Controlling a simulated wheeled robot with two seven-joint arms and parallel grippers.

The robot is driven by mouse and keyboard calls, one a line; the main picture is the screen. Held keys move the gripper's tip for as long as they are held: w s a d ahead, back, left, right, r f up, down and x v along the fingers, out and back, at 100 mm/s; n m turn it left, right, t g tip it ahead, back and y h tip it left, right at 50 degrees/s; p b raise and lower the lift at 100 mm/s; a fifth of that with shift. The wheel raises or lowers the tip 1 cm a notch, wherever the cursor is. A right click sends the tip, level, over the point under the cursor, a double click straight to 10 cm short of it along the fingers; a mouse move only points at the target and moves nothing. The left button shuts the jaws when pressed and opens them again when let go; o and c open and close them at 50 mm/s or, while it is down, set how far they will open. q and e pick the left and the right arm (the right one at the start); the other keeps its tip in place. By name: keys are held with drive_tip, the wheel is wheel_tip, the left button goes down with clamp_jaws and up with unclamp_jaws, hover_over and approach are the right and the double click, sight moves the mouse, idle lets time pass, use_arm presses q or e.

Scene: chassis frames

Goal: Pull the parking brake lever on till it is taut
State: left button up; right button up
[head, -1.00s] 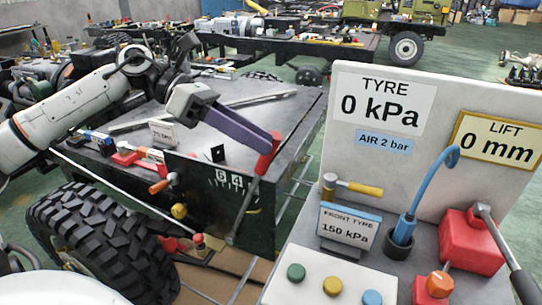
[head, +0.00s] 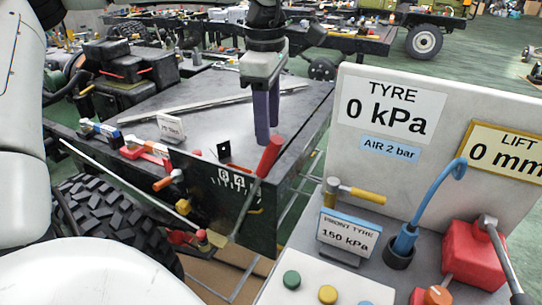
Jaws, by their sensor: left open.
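The parking brake lever has a red grip (head: 269,156) on a thin grey rod (head: 245,209). It leans up and to the right beside the black plate (head: 205,180) with white scale marks, at the corner of the dark chassis deck. My left gripper (head: 267,134) points down, its two purple fingers a small gap apart, just above and behind the red grip. It is open and nothing shows between the fingers. I cannot tell whether a fingertip touches the grip. My right gripper is out of view.
The grey console (head: 360,235) stands close on the right with buttons, a yellow-handled valve (head: 355,191), a blue hose (head: 417,205) and a red box (head: 470,255). Small red and orange levers line the deck's front edge. A long metal bar (head: 205,100) lies on the deck.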

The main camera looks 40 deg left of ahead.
sight(269, 160)
use_arm(q)
drive_tip(key=f, duration=1)
drive_tip(key=shift+w+a+p, duration=0.15)
drive_tip(key=shift+w+p, duration=0.15)
drive_tip(key=shift+p, duration=0.05)
